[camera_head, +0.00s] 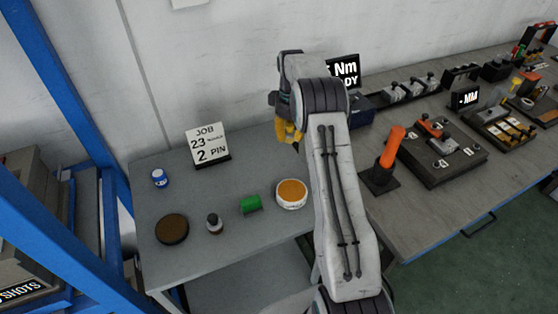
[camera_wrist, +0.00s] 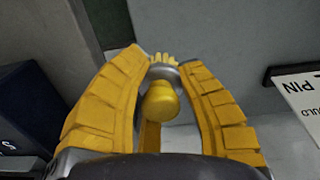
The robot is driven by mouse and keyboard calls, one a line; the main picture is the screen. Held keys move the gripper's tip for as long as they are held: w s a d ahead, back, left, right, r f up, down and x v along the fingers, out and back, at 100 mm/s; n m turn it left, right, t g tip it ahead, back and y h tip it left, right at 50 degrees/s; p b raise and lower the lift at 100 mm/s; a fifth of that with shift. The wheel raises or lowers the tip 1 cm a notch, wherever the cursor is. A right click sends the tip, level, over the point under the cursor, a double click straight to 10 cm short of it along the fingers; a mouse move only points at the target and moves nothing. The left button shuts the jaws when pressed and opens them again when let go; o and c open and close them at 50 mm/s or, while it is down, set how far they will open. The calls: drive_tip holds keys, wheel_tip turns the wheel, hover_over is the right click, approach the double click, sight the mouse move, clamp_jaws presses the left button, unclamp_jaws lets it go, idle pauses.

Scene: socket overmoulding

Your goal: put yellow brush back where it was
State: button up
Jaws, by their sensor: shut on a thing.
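The yellow brush (camera_wrist: 161,101) shows in the wrist view, with a rounded yellow knob, a grey metal collar and a toothed yellow part beyond it. My gripper (camera_wrist: 165,62) has yellow ribbed fingers, which are shut on the brush around its collar. In the head view my gripper (camera_head: 288,132) is over the back right part of the grey left table (camera_head: 260,165). My arm hides most of what it holds there. I cannot tell how high the brush is above the table.
A job sign (camera_head: 208,145) stands at the back. A blue-white jar (camera_head: 159,178), brown disc (camera_head: 172,229), small bottle (camera_head: 214,223), green item (camera_head: 250,204) and orange-topped round tub (camera_head: 291,193) stand on the left table. An orange-handled tool (camera_head: 390,150) and fixtures stand at right.

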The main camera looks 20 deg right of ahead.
sight(279, 165)
drive_tip(key=a, duration=0.1)
drive_tip(key=s+a+f, duration=0.1)
drive_tip(key=a+f+p, duration=0.1)
drive_tip(key=shift+s+a, duration=0.25)
drive_tip(key=shift+s, duration=0.1)
drive_tip(key=shift+s+a+f+p, duration=0.3)
drive_tip(key=shift+a+f+p, duration=0.05)
drive_tip(key=shift+a+f, duration=0.2)
drive_tip(key=shift+f+p, duration=0.75)
drive_tip(key=shift+f, duration=1.25)
drive_tip(key=shift+f, duration=0.15)
drive_tip(key=o, duration=1.1)
